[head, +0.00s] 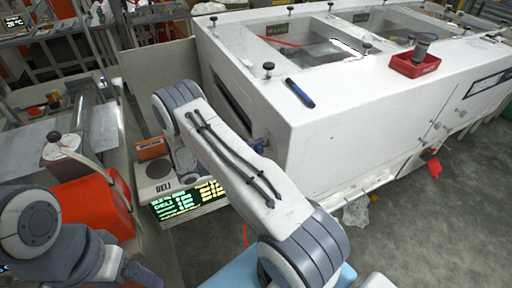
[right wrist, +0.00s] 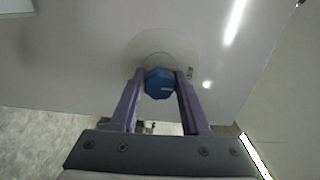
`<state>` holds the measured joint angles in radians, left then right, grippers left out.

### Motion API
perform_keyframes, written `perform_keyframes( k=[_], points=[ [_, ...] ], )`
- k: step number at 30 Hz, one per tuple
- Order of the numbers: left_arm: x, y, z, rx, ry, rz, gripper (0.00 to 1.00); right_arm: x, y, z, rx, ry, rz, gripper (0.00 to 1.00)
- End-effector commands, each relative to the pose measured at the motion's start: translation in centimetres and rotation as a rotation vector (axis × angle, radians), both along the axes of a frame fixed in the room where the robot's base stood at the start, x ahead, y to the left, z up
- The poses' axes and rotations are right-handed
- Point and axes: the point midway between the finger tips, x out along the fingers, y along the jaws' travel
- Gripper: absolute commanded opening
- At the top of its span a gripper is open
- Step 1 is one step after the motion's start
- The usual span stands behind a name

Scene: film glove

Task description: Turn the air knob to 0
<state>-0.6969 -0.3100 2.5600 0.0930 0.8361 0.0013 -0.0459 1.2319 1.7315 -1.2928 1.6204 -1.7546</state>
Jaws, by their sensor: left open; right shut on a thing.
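The air knob (right wrist: 159,83) is a blue faceted knob in the right wrist view, on a pale round plate on a light panel. My right gripper (right wrist: 160,85) has its purple fingers on either side of the knob and is shut on it. The knob's pointer and the dial markings are too small to read. In the head view, my right arm crosses the middle towards the white cabinet (head: 330,140) and largely hides the knob area. My left gripper (head: 140,274) is at the bottom left, partly cut off, open and apart from the cabinet.
A scale marked DELI (head: 158,170) with a lit display stands left of my right arm. A red tray (head: 414,66) and a blue-black pen-like tool (head: 300,93) lie on the cabinet top. An orange container (head: 95,205) stands at left. Floor right of the cabinet is mostly open.

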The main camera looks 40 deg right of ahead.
Motion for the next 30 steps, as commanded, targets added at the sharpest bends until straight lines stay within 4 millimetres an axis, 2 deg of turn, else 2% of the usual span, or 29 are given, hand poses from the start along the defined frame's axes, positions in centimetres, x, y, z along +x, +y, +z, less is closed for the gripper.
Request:
perform_keyframes(
  k=[10, 11, 12, 13, 23, 26, 30],
  points=[
    [0.0, 0.0, 0.0, 0.0, 0.0, 0.0, 0.85, 0.0, 0.1, -0.1, 0.002, 0.005, 0.003, 0.0],
    [0.0, 0.0, 0.0, 0.0, 0.0, 0.0, 0.85, 0.0, 0.1, -0.1, 0.002, 0.005, 0.003, 0.58],
    [0.0, 0.0, 0.0, 0.0, 0.0, 0.0, 0.85, 0.0, 0.1, -0.1, 0.002, 0.004, 0.002, 0.73],
    [0.0, 0.0, 0.0, 0.0, 0.0, 0.0, 0.85, 0.0, 0.1, -0.1, 0.002, 0.004, 0.002, 0.76],
    [0.0, 0.0, -0.1, 0.0, 0.0, 0.0, 0.85, 0.1, 0.2, -0.1, 0.001, 0.003, 0.002, 0.76],
    [0.0, 0.0, -0.6, 0.0, 0.0, 0.0, 0.85, 0.3, 1.1, -0.3, 0.001, 0.002, 0.003, 0.76],
    [0.0, 0.0, -1.8, 0.0, 0.0, -0.001, 0.85, 1.0, 3.6, -0.4, 0.0, 0.0, 0.006, 0.76]
  ],
)
